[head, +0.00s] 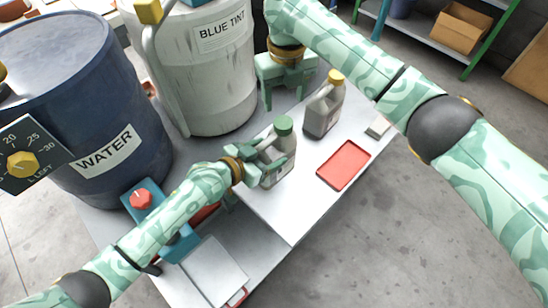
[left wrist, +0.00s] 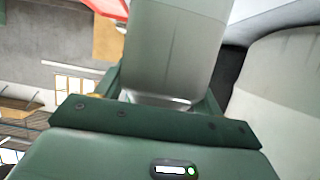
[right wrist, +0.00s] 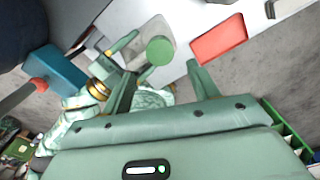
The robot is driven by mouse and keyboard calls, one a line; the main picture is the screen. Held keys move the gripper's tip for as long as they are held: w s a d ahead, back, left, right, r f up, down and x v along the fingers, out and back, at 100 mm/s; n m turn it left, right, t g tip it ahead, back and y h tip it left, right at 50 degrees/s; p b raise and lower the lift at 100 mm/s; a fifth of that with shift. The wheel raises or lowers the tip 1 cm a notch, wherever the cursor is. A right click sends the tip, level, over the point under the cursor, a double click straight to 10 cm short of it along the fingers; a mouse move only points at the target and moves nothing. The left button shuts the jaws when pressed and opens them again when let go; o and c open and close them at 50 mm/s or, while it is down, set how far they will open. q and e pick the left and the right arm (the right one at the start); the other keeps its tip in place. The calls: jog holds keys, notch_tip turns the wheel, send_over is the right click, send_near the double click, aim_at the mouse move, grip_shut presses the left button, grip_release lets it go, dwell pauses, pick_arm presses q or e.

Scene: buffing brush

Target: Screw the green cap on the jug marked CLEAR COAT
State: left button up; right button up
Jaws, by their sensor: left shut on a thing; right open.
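A grey jug (head: 281,172) stands on the white bench with a green cap (head: 284,125) on its neck; how tightly the cap sits I cannot tell. My left gripper (head: 265,160) is shut on this jug from the left. The jug's grey body (left wrist: 175,45) fills the middle of the left wrist view between the fingers. My right gripper (head: 288,100) is open and empty, behind the jug and above the bench. The right wrist view shows the green cap (right wrist: 160,50) from above, beyond its finger tips. No CLEAR COAT marking is readable.
A grey jug with a yellow cap (head: 323,110) stands close to the right. A red tray (head: 343,165) lies on the bench. A WATER drum (head: 85,110) and a BLUE TINT drum (head: 205,80) stand behind. A blue box with a red knob (head: 141,199) is at left.

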aim_at(284, 122)
notch_tip(284, 122, down, 8)
jog(key=shift+r, duration=0.25)
